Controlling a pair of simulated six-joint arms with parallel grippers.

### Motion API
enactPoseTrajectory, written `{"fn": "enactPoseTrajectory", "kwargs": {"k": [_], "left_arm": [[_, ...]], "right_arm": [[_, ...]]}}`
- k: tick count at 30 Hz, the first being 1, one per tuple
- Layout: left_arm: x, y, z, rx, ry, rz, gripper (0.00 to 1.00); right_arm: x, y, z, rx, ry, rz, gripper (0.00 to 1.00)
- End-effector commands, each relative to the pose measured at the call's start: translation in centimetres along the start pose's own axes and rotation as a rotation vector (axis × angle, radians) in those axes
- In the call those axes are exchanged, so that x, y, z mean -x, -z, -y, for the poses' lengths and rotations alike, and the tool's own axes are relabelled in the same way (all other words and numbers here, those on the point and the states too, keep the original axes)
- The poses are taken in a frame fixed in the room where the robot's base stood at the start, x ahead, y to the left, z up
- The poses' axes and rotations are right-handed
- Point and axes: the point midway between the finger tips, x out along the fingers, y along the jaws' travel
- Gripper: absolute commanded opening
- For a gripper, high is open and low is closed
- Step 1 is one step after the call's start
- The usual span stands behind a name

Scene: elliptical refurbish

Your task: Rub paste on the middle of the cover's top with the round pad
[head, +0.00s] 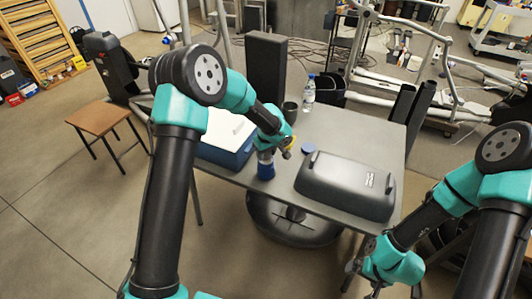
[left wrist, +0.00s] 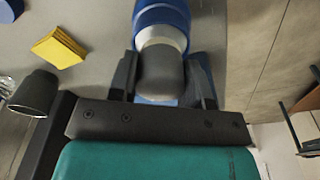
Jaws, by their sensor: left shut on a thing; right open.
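The cover (head: 345,187) is a dark grey lid-like shell with a raised bar at its left end, lying on the right front of the table. My left gripper (head: 265,152) is shut on a blue bottle-like thing (head: 266,170) at the table's front edge, left of the cover. In the left wrist view this bottle (left wrist: 160,70) has a grey cap and pale collar between the fingers. A flat blue round thing (head: 308,149), possibly the pad, lies behind the cover. No paste shows on the cover. My right gripper (head: 362,282) is open and empty below the table's front right.
A blue box with a white top (head: 228,138) stands left of my left gripper. A water bottle (head: 308,92) and tall dark block (head: 266,65) stand at the back. The table's right rear is clear.

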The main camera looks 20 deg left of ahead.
Motion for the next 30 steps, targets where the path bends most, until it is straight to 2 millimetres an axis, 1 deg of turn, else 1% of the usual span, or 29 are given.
{"fn": "enactPoseTrajectory", "kwargs": {"k": [30], "left_arm": [[-0.94, -0.10, 0.01, 0.000, 0.000, 0.000, 0.25]], "right_arm": [[0.00, 0.00, 0.00, 0.000, 0.000, 0.000, 0.96]]}}
